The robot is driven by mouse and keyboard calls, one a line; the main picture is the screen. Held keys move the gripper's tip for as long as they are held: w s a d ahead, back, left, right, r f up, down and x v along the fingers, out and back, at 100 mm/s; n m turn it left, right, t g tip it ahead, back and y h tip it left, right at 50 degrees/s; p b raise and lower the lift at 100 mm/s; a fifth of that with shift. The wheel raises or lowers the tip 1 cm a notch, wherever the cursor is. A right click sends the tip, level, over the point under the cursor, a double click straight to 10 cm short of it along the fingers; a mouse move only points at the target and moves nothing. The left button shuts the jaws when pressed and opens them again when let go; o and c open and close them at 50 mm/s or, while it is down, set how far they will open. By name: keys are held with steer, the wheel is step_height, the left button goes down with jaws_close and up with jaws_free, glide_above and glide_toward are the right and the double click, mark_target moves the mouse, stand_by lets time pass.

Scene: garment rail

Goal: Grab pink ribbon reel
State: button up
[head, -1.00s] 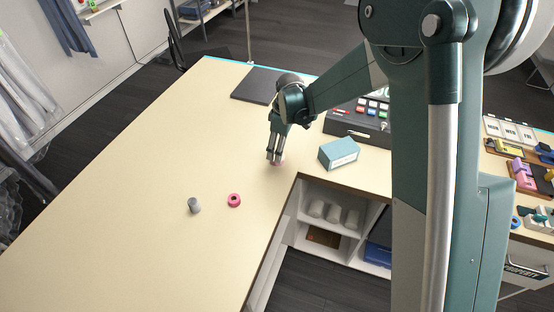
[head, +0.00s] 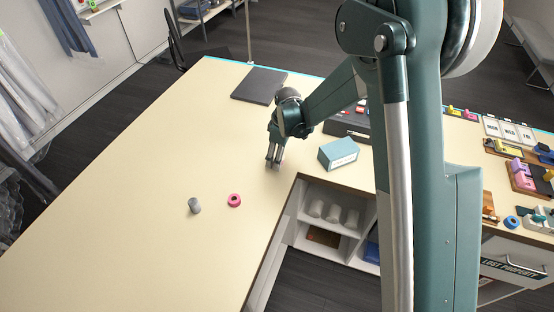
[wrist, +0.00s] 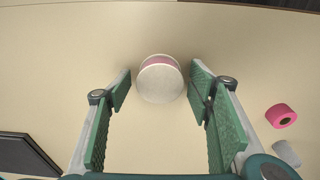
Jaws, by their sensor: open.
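The pink ribbon reel (wrist: 158,80), with a pale round end and a pink band along its far edge, lies on the counter in the wrist view. My gripper (wrist: 160,92) is open, with its green-padded fingers on either side of the reel; a gap shows on both sides. In the head view my gripper (head: 273,165) points down at the counter near its inner corner. The reel is hidden there by the fingers.
A pink ring-shaped roll (head: 234,200) and a grey cylinder (head: 194,205) stand on the counter left of my gripper. A blue-grey box (head: 338,153) is to the right. A dark flat pad (head: 259,86) lies behind. The counter's left side is clear.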

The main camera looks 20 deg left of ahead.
steer(key=shift+f, duration=0.1)
stand_by(0.5)
steer(key=c, duration=0.9)
steer(key=shift+r+b, duration=0.35)
steer(key=shift+r, duration=4.7)
